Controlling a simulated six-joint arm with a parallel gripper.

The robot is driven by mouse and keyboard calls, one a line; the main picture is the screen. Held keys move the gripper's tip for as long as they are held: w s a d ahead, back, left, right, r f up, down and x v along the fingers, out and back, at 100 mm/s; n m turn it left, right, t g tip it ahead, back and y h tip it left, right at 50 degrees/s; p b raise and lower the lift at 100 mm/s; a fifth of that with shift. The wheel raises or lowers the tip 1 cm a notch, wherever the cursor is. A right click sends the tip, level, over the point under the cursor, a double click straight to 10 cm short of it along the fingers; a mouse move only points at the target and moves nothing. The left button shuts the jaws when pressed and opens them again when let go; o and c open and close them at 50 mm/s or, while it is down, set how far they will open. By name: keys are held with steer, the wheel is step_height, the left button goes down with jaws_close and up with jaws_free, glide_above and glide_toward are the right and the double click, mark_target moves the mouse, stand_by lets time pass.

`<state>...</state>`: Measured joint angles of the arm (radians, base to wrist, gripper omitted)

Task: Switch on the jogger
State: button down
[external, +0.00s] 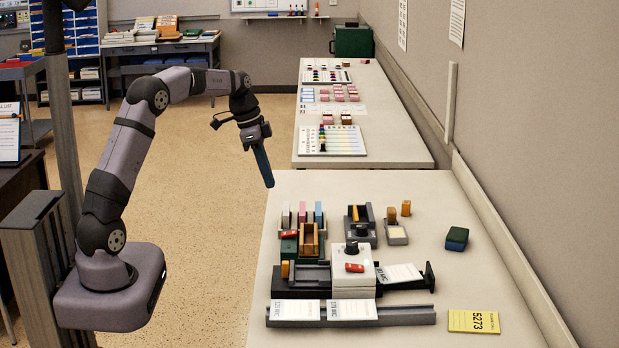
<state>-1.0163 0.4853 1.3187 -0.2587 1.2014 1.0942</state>
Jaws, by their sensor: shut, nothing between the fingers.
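My gripper (267,183) hangs in the air left of the near table's far-left corner, with its fingers pointing down and together. It is empty and apart from everything on the table. A white box (353,284) stands among dark grey parts on the near table, with a red switch (354,267) on its top and a black knob (351,248) behind it. A second small red piece (290,233) lies on a dark green block farther left. No label tells me which device is the jogger. The switch position is too small to tell.
A wooden holder (309,240) and coloured upright blocks stand left of the knob. A grey rail (395,316) with white cards lies in front. The table's right side is mostly clear.

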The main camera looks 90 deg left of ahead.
steer(key=shift+f+b, duration=0.1)
steer(key=shift+b, duration=0.2)
steer(key=b, duration=0.2)
steer(key=w+t+b, duration=0.1)
steer(key=b, duration=0.1)
steer(key=shift+w+a+r+b, duration=0.1)
steer(key=shift+a+r+b, duration=0.1)
steer(key=shift+r+b, duration=0.15)
steer(key=p, duration=0.3)
glide_above(295, 232)
steer(key=s, duration=0.2)
step_height(295, 232, down, 12)
steer(key=shift+w+a+r, duration=0.1)
steer(key=shift+r, duration=0.15)
steer(key=shift+x, duration=0.95)
steer(key=shift+p, duration=0.5)
